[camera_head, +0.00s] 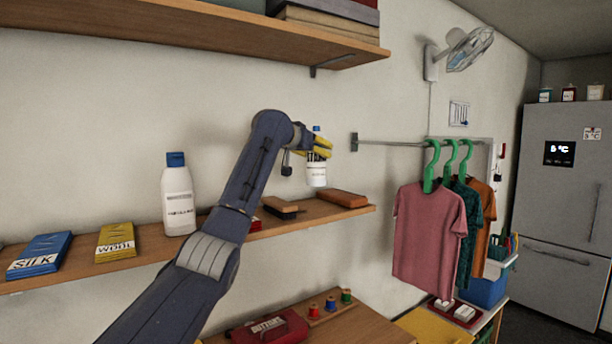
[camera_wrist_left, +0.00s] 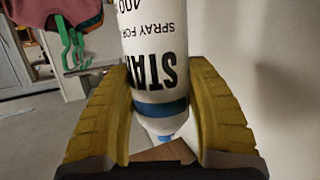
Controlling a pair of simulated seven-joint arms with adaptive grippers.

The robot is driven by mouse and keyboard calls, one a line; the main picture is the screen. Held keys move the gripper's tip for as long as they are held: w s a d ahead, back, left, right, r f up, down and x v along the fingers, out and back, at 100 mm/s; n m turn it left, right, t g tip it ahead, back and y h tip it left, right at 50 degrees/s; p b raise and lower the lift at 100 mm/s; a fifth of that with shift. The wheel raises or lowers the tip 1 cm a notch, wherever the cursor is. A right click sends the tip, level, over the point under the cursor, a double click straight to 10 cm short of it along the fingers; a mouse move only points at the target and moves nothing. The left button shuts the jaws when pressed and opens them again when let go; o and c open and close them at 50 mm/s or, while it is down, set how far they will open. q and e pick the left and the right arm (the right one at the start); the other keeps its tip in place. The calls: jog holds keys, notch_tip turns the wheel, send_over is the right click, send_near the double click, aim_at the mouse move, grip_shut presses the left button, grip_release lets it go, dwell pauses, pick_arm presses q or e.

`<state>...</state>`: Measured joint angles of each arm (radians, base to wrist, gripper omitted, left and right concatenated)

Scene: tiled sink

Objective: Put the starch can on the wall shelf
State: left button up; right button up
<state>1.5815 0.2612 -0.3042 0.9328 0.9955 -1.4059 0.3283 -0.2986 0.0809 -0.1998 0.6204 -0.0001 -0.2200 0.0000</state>
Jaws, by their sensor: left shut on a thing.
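The starch can (camera_head: 316,175) is a white can with a blue top and dark lettering, held upright above the right part of the lower wall shelf (camera_head: 150,243). My left gripper (camera_head: 320,150) is shut on it near its top, with yellow fingers. In the left wrist view the starch can (camera_wrist_left: 158,60) sits between the two yellow fingers (camera_wrist_left: 160,110), its blue band and nozzle towards the palm. The can's base appears above the shelf, close to an orange-brown block (camera_head: 343,198). My right gripper is out of view.
The lower shelf also holds a white bottle (camera_head: 178,200), a brush (camera_head: 280,207), a yellow wool box (camera_head: 115,242) and a blue silk box (camera_head: 40,255). An upper shelf (camera_head: 200,30) overhangs. A rail with hung shirts (camera_head: 428,230) stands right of the can.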

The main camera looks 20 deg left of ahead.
aim_at(316, 173)
pick_arm(q)
jog(key=shift+f, duration=3.6)
jog(key=shift+f, duration=0.15)
jog(key=o, duration=1.5)
